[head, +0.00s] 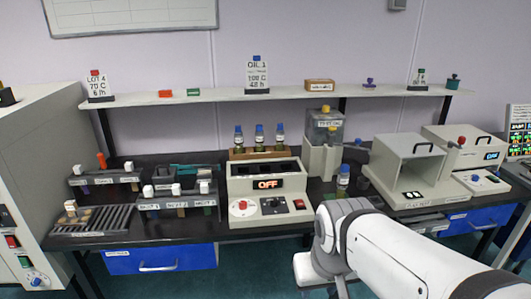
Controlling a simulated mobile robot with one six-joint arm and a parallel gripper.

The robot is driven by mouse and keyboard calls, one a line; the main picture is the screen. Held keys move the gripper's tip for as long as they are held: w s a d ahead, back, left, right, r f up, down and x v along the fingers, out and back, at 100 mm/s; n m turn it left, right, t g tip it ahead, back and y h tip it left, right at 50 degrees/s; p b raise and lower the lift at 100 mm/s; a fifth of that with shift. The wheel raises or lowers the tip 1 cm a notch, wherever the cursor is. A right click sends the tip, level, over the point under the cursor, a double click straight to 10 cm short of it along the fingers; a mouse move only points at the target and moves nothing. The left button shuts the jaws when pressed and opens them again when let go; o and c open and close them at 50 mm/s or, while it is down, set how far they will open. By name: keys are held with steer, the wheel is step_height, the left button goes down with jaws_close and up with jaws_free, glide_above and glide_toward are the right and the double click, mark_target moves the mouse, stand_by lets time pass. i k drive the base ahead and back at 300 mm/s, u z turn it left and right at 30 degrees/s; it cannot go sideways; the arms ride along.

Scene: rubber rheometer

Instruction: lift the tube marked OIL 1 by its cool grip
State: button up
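A card on the shelf reads OIL 1 (257,75), with a blue block on top and smaller figures below. Three blue-capped tubes or bottles, left (238,135), middle (259,135) and right (280,135), stand upright in a wooden rack (240,155) behind a beige heater unit (268,190) whose display reads OFF. A fourth blue-capped bottle (343,178) stands to the right of the unit. Their labels are too small to read, so I cannot tell which is OIL 1. No cool grip can be made out. My white arm enters from the lower right; my gripper is not visible.
Left of the heater are racks with white-topped pieces (178,200) and a slatted tray (90,222). A clear-topped tank (324,130) stands behind right. An open-fronted box (405,165) is further right. The shelf (200,97) overhangs the bench back.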

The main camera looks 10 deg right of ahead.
mark_target(280, 137)
steer(key=u, duration=0.05)
steer(key=k, duration=0.75)
steer(key=z, duration=0.65)
steer(key=i, duration=2.4)
steer(key=u, duration=0.15)
